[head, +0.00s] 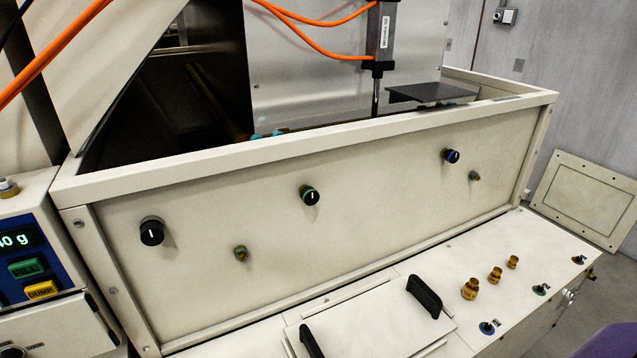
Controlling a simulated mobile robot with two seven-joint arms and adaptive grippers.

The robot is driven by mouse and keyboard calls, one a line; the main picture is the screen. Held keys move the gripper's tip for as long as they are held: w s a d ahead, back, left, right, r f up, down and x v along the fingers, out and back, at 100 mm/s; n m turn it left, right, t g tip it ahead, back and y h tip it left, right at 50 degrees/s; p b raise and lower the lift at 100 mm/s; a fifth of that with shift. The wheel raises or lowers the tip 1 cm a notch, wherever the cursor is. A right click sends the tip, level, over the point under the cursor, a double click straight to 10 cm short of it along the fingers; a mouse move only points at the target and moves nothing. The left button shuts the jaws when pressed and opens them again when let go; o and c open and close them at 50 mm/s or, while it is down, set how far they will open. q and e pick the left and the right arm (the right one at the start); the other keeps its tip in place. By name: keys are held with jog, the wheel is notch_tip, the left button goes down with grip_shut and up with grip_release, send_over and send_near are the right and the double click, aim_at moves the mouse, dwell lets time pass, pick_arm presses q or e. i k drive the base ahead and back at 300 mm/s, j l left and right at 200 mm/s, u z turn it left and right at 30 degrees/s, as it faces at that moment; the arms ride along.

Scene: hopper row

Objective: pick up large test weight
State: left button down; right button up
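Three brass test weights stand in a diagonal row on the cream ledge (520,262) at the right. The large test weight (470,289) is nearest, a knobbed brass cylinder standing upright. The middle weight (495,275) and the small weight (513,262) stand behind it to the right, with gaps between them. Neither of my grippers is in the head view.
A lid with two black handles (424,297) lies left of the weights. Small dark switches (488,328) sit on the ledge to their right and front. Behind rises a cream panel with black knobs (310,195). A control box (40,262) with buttons is at the left.

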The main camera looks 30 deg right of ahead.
aim_at(471, 289)
jog(key=z, duration=1.95)
